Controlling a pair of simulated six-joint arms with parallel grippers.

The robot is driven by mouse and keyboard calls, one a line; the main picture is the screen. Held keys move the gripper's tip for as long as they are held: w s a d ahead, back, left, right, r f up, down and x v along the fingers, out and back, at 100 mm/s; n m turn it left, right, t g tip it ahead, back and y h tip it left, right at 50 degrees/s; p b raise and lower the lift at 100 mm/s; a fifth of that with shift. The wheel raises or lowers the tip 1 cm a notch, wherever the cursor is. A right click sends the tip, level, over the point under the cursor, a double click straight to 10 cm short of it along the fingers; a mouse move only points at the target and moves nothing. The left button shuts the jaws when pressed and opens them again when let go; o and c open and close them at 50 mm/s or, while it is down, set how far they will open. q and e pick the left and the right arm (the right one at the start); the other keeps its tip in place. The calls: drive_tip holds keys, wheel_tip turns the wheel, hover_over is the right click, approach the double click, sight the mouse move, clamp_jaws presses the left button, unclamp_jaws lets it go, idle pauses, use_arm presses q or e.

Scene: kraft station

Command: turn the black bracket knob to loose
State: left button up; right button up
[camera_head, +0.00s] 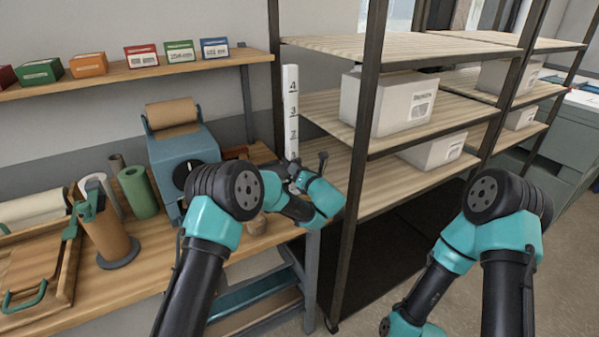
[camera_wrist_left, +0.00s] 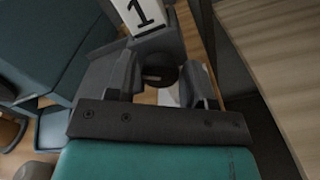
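The black knob (camera_wrist_left: 160,75) is a dark round piece in the left wrist view, low on a dark bracket (camera_wrist_left: 172,45) in front of a white numbered scale (camera_wrist_left: 140,14). The scale stands upright in the head view (camera_head: 291,110), beside the shelf rack. My left gripper (camera_wrist_left: 164,84) has one finger on each side of the knob and looks open around it; firm contact does not show. In the head view my left wrist largely hides the knob. My right arm hangs at the right, and its gripper is out of view.
A blue machine (camera_head: 185,150) with a brown roll stands on the wooden bench (camera_head: 150,262), left of my left gripper. The shelf rack's dark post (camera_head: 358,150) is close on its right. White boxes (camera_head: 388,103) sit on the shelves.

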use_arm(q)
drive_tip(key=shift+o, duration=1.1)
drive_tip(key=shift+s, duration=0.1)
drive_tip(key=v, duration=1.7)
drive_tip(key=shift+s, duration=0.15)
drive_tip(key=shift+d, duration=0.1)
drive_tip(key=shift+r, duration=0.2)
drive_tip(key=x, duration=1.7)
drive_tip(key=shift+w, duration=0.3)
